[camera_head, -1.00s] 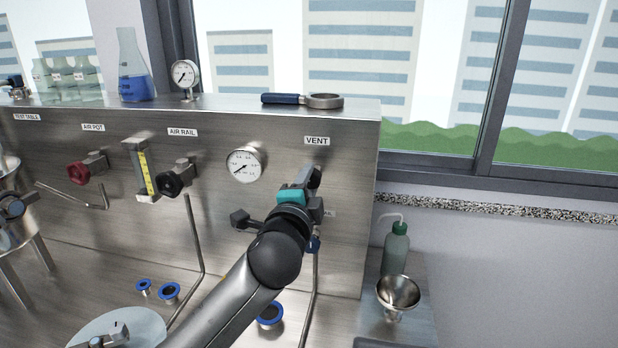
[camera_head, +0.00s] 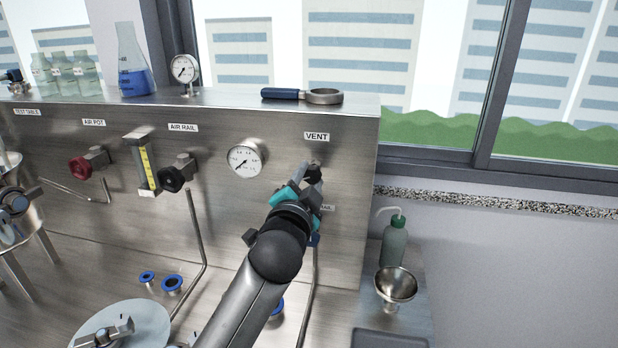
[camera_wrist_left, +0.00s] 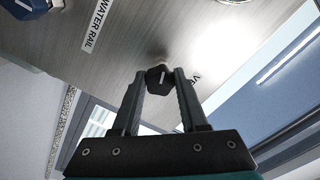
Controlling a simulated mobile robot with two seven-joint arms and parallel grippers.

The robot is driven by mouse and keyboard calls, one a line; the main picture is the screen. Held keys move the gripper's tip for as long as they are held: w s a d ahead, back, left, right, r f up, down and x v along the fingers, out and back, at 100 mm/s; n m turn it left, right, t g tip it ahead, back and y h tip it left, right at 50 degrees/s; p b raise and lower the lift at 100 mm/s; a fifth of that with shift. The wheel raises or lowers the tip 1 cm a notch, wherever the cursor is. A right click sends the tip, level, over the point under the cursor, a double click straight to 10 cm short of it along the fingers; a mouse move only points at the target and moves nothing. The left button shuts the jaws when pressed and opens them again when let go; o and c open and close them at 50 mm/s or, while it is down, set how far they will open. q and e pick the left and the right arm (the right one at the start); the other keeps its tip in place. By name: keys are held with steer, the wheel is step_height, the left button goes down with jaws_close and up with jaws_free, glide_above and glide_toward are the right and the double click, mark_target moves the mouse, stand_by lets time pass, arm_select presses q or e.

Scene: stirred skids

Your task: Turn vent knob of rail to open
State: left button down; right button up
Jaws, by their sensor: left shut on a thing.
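The vent knob (camera_head: 314,172) is a small black knob on the steel panel, below the VENT label (camera_head: 316,136). In the left wrist view the knob (camera_wrist_left: 158,80) is a dark faceted piece with a pale line on its face, between the two fingertips. My left gripper (camera_head: 311,177), with a teal body, reaches it from the lower left and is shut on it. The gripper (camera_wrist_left: 159,82) appears tilted relative to the panel's labels. My right gripper is not in view.
A red knob (camera_head: 78,169) and a black air rail knob (camera_head: 171,179) sit further left on the panel. A pressure gauge (camera_head: 245,160) is close left of the vent knob. A green wash bottle (camera_head: 395,245) and a steel funnel (camera_head: 396,285) stand at right.

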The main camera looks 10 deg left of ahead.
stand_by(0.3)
arm_select(q)
steer(key=shift+c, duration=2.2)
jaws_free()
steer(key=shift+s, duration=0.1)
steer(key=s, duration=1.5)
